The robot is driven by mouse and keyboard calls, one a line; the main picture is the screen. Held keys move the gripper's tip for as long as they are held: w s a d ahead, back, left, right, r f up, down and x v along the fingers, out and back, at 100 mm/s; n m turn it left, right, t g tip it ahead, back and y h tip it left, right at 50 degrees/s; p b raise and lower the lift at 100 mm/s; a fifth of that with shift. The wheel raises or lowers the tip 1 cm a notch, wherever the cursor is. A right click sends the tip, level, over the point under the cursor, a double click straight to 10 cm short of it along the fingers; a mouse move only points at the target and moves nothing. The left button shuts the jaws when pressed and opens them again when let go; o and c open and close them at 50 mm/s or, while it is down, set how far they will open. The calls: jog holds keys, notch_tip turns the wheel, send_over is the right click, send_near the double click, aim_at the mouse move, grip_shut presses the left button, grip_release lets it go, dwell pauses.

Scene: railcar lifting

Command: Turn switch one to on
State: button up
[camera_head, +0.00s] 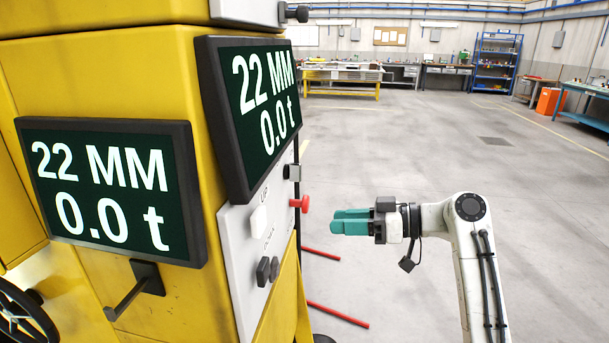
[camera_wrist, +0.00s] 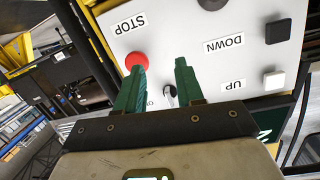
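A yellow machine carries a light control panel (camera_head: 236,240) on its side. In the wrist view the panel (camera_wrist: 240,20) appears upside down. A small switch with a pale lever (camera_wrist: 169,92) sits near the panel's edge, beyond and between my fingers. Its label is mostly hidden by my left finger. A small dark and silver fitting (camera_head: 292,172) above the red button in the head view may be this switch. My gripper (camera_head: 333,221) has green fingers and is open and empty, apart from the panel. Its fingers also show in the wrist view (camera_wrist: 160,66).
A red STOP button (camera_wrist: 136,61) sits beside my left finger. It sticks out in the head view (camera_head: 300,203). The white UP button (camera_wrist: 274,78) and black DOWN button (camera_wrist: 278,31) are nearby. Two screens (camera_head: 110,190) read 22 MM, 0.0 t. Red bars (camera_head: 337,315) are low. Open floor lies right.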

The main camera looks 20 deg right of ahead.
aim_at(294, 172)
notch_tip(294, 172, up, 10)
jog(key=w+d+r+n+y, duration=0.1)
jog(key=d+n+y, duration=0.1)
jog(key=d, duration=0.1)
jog(key=p+x, duration=0.3)
jog(key=x, duration=0.8)
jog(key=shift+a+f, duration=0.1)
jog(key=shift+c, duration=0.5)
grip_shut()
